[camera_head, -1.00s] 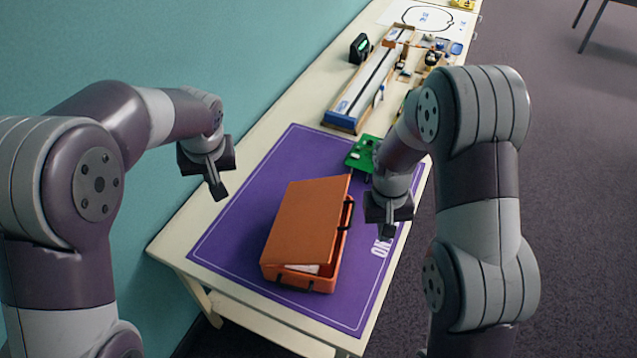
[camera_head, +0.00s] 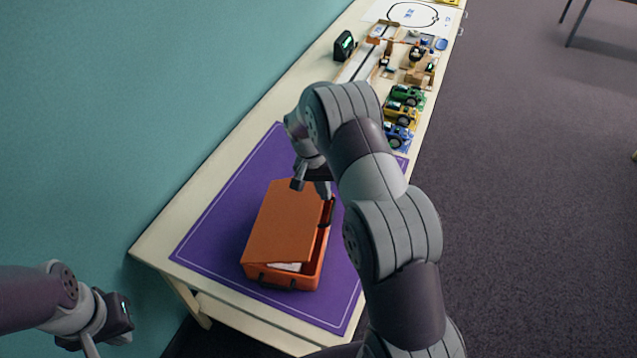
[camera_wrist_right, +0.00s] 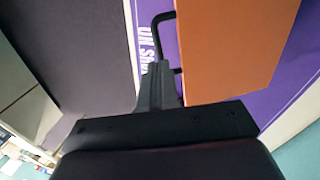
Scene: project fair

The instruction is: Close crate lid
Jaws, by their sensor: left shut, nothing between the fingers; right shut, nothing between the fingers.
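The orange crate (camera_head: 290,279) stands on the purple mat near the table's near end. Its lid (camera_head: 280,222) is tilted, partly lowered, with a gap along the near and right sides where something white shows inside. A dark handle (camera_head: 326,222) is on its right side; lid (camera_wrist_right: 235,45) and handle (camera_wrist_right: 163,40) also show in the right wrist view. My right gripper (camera_head: 312,191) is shut and empty, over or beside the lid's far right corner; contact cannot be told. My left gripper (camera_head: 92,350) is low at the left, off the table, apart from the crate; its fingertips are partly cut off.
The purple mat (camera_head: 215,240) lies on a cream table (camera_head: 150,240) along a teal wall. Toy cars (camera_head: 402,112), a dark box with a green display (camera_head: 344,45) and a wooden track stand farther back. Dark carpet is open to the right.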

